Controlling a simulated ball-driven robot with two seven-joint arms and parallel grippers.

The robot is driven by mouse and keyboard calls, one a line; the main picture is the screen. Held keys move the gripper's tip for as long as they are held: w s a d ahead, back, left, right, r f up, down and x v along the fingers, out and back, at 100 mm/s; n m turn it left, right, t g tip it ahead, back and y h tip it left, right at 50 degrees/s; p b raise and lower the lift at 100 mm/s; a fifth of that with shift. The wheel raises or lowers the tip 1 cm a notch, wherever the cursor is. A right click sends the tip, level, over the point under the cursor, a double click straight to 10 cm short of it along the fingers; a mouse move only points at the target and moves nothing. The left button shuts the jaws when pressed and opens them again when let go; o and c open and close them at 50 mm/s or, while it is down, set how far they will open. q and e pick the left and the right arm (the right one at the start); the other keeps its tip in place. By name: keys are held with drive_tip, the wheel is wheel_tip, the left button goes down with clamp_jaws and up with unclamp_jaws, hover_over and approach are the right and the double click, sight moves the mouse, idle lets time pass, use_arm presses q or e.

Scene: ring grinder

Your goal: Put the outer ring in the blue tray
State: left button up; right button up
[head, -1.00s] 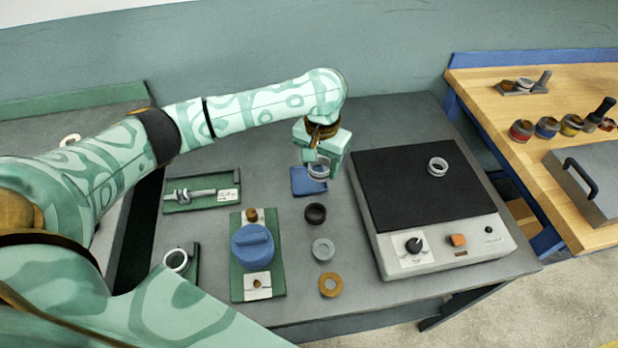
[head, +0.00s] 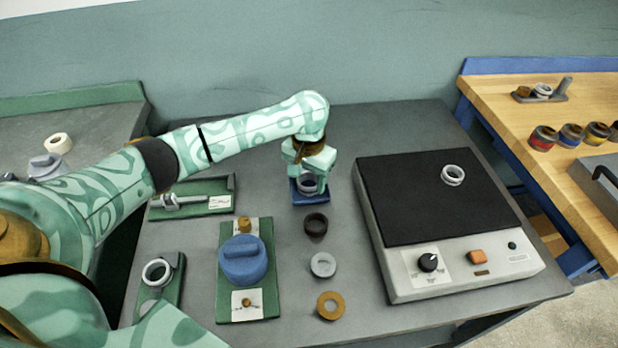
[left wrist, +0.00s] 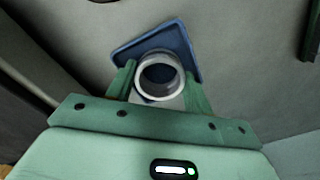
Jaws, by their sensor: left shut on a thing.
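My left gripper (head: 309,179) is shut on a pale metal ring, the outer ring (head: 307,184), at the small blue tray (head: 311,201) on the grey table. In the left wrist view the outer ring (left wrist: 160,70) sits between the two green fingers (left wrist: 160,85). The blue tray (left wrist: 131,54) lies behind it, and the ring overlaps its middle. I cannot tell whether the ring touches the tray floor. My right gripper is not in view.
A dark ring (head: 316,224), a grey ring (head: 323,265) and an orange-brown ring (head: 330,305) lie in front of the tray. A black-topped machine (head: 430,210) with another metal ring (head: 452,175) stands to the right. Green fixtures (head: 225,190) are to the left.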

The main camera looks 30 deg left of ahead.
use_arm(q)
drive_tip(key=o, duration=0.9)
drive_tip(key=shift+f, duration=0.1)
wheel_tip(320, 180, up, 12)
drive_tip(key=p, duration=0.6)
drive_tip(key=shift+p, duration=0.3)
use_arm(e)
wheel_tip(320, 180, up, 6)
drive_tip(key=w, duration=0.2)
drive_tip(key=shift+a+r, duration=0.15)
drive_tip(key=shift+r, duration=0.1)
